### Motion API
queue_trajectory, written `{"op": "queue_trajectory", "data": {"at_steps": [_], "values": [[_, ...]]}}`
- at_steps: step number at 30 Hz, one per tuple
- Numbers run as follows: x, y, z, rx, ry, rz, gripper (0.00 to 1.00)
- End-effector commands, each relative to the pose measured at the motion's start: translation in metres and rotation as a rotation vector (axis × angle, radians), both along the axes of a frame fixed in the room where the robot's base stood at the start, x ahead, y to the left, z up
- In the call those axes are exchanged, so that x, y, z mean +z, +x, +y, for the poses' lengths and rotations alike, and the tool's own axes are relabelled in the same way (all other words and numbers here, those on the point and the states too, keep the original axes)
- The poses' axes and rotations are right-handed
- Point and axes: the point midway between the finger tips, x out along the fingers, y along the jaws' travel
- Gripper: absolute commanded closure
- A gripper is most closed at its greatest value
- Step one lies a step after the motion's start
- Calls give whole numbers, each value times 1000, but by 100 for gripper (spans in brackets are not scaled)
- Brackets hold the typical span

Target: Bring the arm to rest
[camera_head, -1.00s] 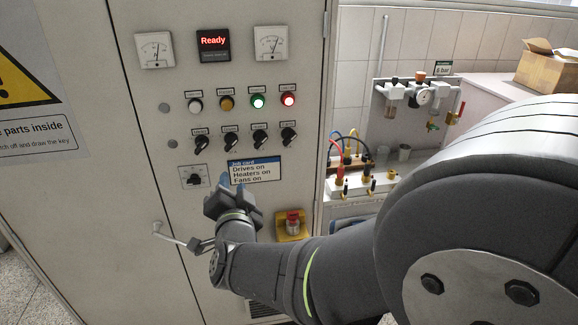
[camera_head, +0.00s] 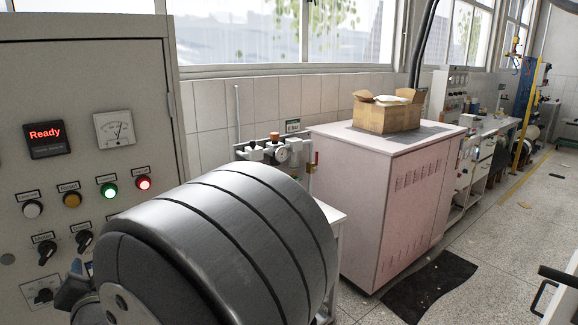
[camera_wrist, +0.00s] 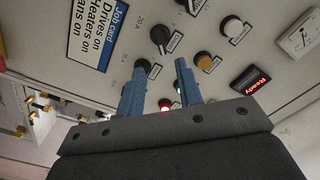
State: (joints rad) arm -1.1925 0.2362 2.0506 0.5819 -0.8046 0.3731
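My gripper shows in the wrist view (camera_wrist: 158,85) with its two blue fingers apart and nothing between them. It is in front of a grey control cabinet (camera_head: 80,95). In the head view the big arm joint hides most of my arm and gripper at the lower left. The cabinet's display (camera_head: 45,135) reads "Ready" in red. A green lamp (camera_head: 109,190) and a red lamp (camera_head: 144,183) are lit beside an amber button (camera_head: 71,200). The job card (camera_wrist: 97,32) reads drives, heaters and fans on. Black knobs (camera_wrist: 160,37) sit near it.
A pink cabinet (camera_head: 385,215) with an open cardboard box (camera_head: 388,112) on top stands right of my arm. Air fittings (camera_head: 280,152) are at the wall behind the arm. A dark mat (camera_head: 430,287) lies on the floor. Open floor runs along the right.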

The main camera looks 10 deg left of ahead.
Motion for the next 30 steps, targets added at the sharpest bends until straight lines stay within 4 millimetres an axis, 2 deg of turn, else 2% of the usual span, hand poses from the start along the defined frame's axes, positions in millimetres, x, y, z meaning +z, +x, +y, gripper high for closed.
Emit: {"op": "queue_trajectory", "data": {"at_steps": [9,15,21,30], "values": [[-1,44,43,-1,-1,-1,67],[0,63,63,0,1,-1,67],[0,71,71,1,1,-1,67],[0,71,71,0,1,-1,67]]}}
